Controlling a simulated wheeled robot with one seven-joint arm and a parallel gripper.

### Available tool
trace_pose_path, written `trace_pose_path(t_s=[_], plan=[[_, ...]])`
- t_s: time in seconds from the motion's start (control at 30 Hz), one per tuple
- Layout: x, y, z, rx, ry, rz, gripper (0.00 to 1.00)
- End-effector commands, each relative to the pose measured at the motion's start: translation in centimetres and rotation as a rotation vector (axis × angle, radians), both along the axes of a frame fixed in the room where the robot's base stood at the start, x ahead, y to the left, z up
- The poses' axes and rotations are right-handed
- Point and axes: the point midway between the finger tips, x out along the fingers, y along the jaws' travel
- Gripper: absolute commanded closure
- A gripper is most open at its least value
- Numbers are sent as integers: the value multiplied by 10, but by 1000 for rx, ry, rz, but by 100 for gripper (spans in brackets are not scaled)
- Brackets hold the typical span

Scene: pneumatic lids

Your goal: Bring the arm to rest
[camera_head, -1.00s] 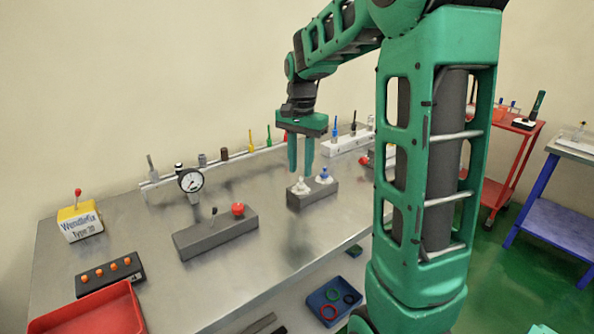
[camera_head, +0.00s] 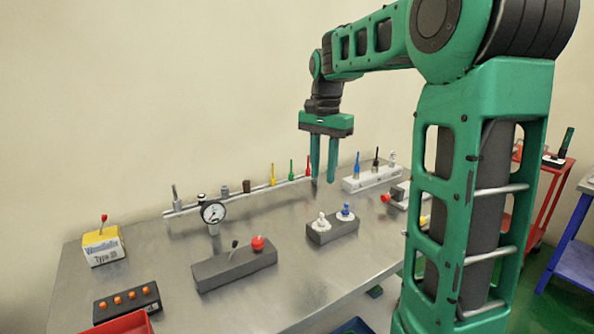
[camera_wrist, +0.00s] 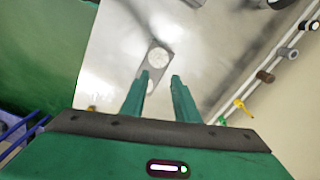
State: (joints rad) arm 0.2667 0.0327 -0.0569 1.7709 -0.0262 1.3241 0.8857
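My arm is raised over the metal table and bends down at the wrist. My gripper (camera_head: 323,182) points down with its two green fingers apart and nothing visible between them. In the head view it hangs above and behind the dark block (camera_head: 332,232), which bears a white fitting (camera_head: 321,222) and a blue fitting (camera_head: 345,211). It appears clear of the block and table. In the wrist view the open fingers (camera_wrist: 158,88) show over the bright tabletop, with a grey plate-like thing bearing pale round parts beyond them; I cannot tell which thing it is.
A rail with coloured levers (camera_head: 273,175) and a gauge (camera_head: 213,212) stand at the back. A grey block with a red knob (camera_head: 257,243), a yellow-white box (camera_head: 103,247) and a button box (camera_head: 127,302) are left. A white rack (camera_head: 372,178) stands right of my gripper.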

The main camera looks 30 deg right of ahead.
Motion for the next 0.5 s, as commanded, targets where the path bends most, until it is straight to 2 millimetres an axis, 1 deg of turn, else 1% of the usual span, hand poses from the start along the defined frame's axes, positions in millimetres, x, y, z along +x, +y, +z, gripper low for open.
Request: trace_pose_path(t_s=[0.17,0.27,0.37,0.47,0.5], plan=[[0,0,0,0,0,0,72],[-7,0,-2,-1,0,14,72],[-30,1,-8,-2,-1,58,72],[-70,2,-20,-3,0,135,72],[-87,3,-27,-4,-1,174,72]])
